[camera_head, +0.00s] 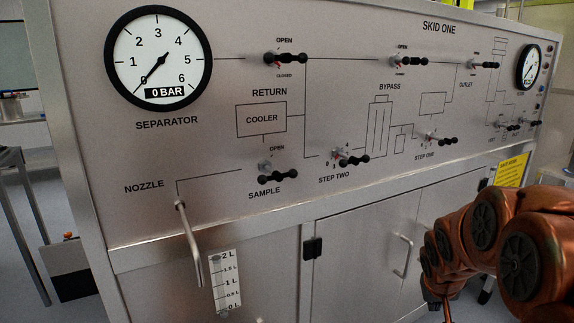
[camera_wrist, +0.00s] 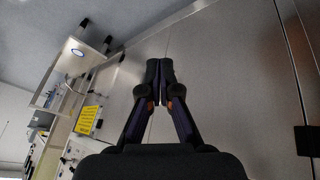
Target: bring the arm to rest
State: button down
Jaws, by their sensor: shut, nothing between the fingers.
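My arm shows at the lower right of the head view, folded in front of the cabinet doors below the panel. My gripper (camera_wrist: 159,84) shows in the middle of the wrist view. Its two fingers are together and hold nothing. The fingers point toward the plain metal cabinet front (camera_wrist: 215,60), and I cannot tell how far off it is. In the head view the fingers are not clearly made out.
The skid panel (camera_head: 340,100) has a separator gauge (camera_head: 158,55) reading about 0 and several black valve handles. A bent nozzle pipe (camera_head: 190,245) and a level scale (camera_head: 226,280) stand out at lower left. A cabinet door handle (camera_head: 404,255) is near my arm. Open floor lies left.

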jog(key=s+a+n+g+y, duration=0.15)
jog(key=s+a, duration=0.35)
jog(key=s, duration=0.6)
jog(key=s+a+g+y, duration=0.1)
jog(key=s+a+g, duration=0.2)
jog(key=s+a, duration=0.5)
jog(key=s+a+g+y, duration=0.1)
jog(key=s+a+g, duration=0.2)
jog(key=s, duration=1)
notch_tip(320, 180, up, 19)
jog(key=t+p, duration=0.1)
jog(key=p, duration=1.5)
jog(key=shift+p, duration=0.35)
jog(key=shift+f+h, duration=0.1)
jog(key=shift+h, duration=0.15)
